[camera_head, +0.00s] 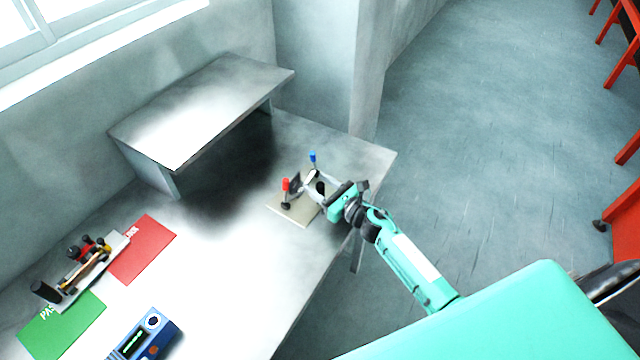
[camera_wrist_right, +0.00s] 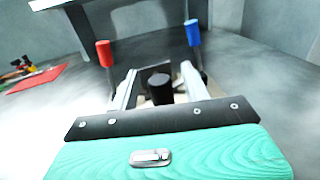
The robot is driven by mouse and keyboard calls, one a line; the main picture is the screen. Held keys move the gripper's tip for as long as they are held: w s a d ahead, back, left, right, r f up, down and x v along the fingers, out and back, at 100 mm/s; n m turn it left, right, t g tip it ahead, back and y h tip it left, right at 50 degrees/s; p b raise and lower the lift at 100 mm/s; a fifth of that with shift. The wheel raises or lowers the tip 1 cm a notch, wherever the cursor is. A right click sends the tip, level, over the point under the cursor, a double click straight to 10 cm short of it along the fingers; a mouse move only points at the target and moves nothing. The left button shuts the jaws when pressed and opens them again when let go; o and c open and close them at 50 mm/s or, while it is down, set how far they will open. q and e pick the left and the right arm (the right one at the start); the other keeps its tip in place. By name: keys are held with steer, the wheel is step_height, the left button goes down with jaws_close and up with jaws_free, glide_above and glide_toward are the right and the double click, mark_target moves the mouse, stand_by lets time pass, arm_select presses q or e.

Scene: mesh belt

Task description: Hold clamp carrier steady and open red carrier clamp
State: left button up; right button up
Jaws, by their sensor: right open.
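The clamp carrier (camera_head: 291,213) is a beige plate near the right end of the metal table, with clamps standing on it. The red carrier clamp handle (camera_head: 286,184) stands upright on its left side and also shows in the right wrist view (camera_wrist_right: 104,53). A blue clamp handle (camera_head: 312,157) stands farther back and also shows in the right wrist view (camera_wrist_right: 193,33). My right gripper (camera_head: 312,182) is open over the carrier. In the right wrist view a black knob (camera_wrist_right: 160,88) shows between its fingers; contact cannot be told. My left gripper is out of view.
A raised metal shelf (camera_head: 205,105) stands at the back of the table. Left are a red mat (camera_head: 143,250), a green mat (camera_head: 62,325), a fixture (camera_head: 88,270) and a blue meter (camera_head: 146,335). The table front between meter and carrier is clear.

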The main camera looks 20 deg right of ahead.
steer(key=shift+c, duration=0.5)
steer(key=shift+o, duration=0.3)
jaws_close()
stand_by(1.0)
